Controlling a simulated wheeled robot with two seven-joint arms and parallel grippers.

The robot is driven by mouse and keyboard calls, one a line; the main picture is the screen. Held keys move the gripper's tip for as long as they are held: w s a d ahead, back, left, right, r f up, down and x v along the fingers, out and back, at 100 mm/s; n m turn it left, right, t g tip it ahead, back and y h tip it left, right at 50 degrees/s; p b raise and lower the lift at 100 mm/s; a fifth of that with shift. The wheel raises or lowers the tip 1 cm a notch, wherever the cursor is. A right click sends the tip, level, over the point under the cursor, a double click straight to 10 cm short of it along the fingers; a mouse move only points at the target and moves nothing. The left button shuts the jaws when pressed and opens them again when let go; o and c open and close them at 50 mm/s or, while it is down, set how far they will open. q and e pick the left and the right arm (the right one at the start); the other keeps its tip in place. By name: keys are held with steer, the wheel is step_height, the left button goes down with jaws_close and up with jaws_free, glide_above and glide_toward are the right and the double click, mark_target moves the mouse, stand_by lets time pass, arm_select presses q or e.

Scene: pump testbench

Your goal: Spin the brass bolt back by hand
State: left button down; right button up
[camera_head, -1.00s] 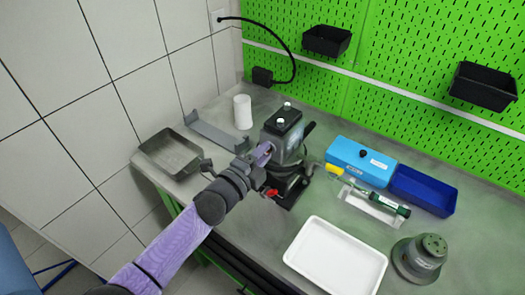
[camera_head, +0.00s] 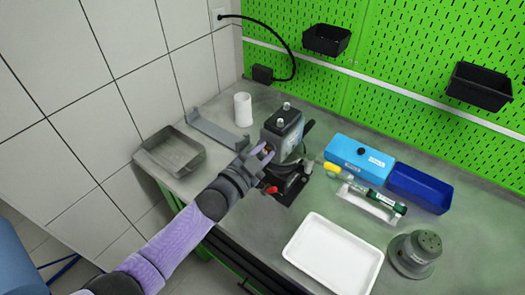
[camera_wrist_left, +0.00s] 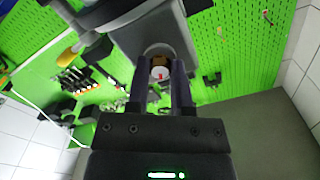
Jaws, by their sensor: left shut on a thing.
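The grey pump (camera_head: 284,128) stands on the bench in a black clamp stand (camera_head: 290,185) with a red handle (camera_head: 271,190). The brass bolt (camera_head: 267,151) is a small spot on the pump's near side, mostly hidden by my fingers. In the left wrist view the brass bolt (camera_wrist_left: 160,57) shows beyond the fingertips, inside a round pale opening. My left gripper (camera_head: 264,154) reaches in from the lower left and is shut on the bolt. The left wrist view shows its two dark fingers (camera_wrist_left: 162,82) on either side of it. My right gripper is not in view.
A grey metal tray (camera_head: 170,151) and a white cylinder (camera_head: 243,109) stand left of the pump. To the right are a blue box (camera_head: 358,157), a dark blue bin (camera_head: 420,189), a green tool (camera_head: 387,200), a white tray (camera_head: 301,240) and a grey-green round device (camera_head: 415,253).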

arm_select(q)
steer(key=shift+n, duration=0.8)
steer(key=c, duration=0.5)
jaws_free()
steer(key=shift+s, duration=0.1)
steer(key=p+v, duration=0.2)
steer(key=v, duration=0.8)
